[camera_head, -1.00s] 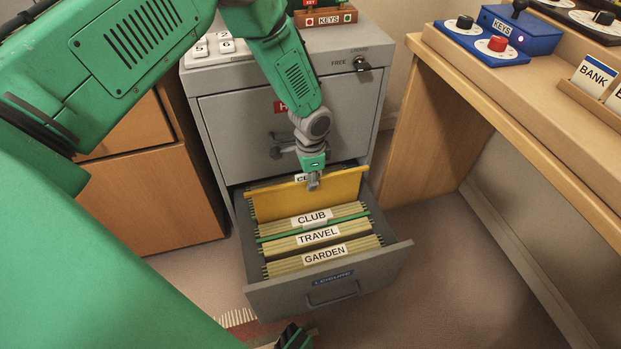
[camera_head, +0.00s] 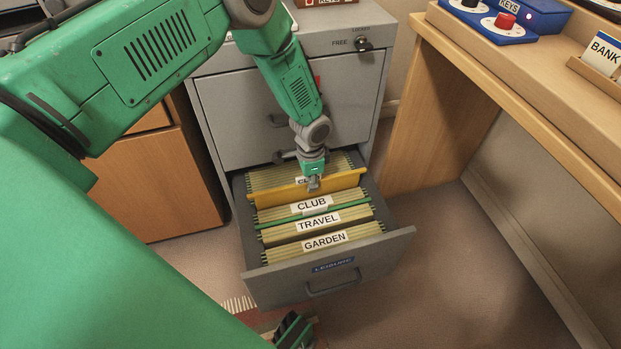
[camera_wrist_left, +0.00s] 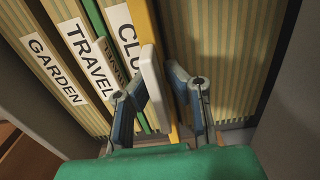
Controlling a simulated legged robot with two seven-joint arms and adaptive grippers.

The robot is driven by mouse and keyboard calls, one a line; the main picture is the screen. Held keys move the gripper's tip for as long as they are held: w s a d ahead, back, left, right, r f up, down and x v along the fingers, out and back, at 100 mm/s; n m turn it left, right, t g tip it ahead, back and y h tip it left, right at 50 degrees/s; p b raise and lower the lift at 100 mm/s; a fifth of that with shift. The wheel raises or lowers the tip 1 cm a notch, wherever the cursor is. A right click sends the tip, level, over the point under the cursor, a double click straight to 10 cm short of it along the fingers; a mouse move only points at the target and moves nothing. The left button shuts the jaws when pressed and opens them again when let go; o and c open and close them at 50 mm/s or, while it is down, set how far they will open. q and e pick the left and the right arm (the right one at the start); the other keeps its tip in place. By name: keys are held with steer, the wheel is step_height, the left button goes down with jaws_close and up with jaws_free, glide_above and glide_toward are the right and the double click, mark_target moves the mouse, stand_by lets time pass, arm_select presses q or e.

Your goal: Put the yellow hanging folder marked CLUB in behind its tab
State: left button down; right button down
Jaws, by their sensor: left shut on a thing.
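The yellow hanging folder (camera_head: 345,184) sits low in the open drawer, directly behind the white CLUB tab (camera_head: 311,204). Only its upper strip shows, with its own label partly hidden by my gripper. My left gripper (camera_head: 314,184) is shut on the folder's top edge. In the left wrist view the folder is a thin yellow edge (camera_wrist_left: 173,130) by the fingers, next to the CLUB tab (camera_wrist_left: 128,37). The folder's lower part is hidden among the files. A dark green and black piece at the bottom edge looks like my right gripper (camera_head: 294,332); its fingers are unclear.
The grey cabinet (camera_head: 230,110) rises behind; a wooden desk (camera_head: 440,120) stands right.

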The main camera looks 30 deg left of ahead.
arm_select(q)
steer(key=shift+f, duration=1.9)
steer(key=c, duration=1.6)
jaws_free()
steer(key=shift+o, duration=0.2)
step_height(320, 180, up, 12)
steer(key=shift+f, duration=0.1)
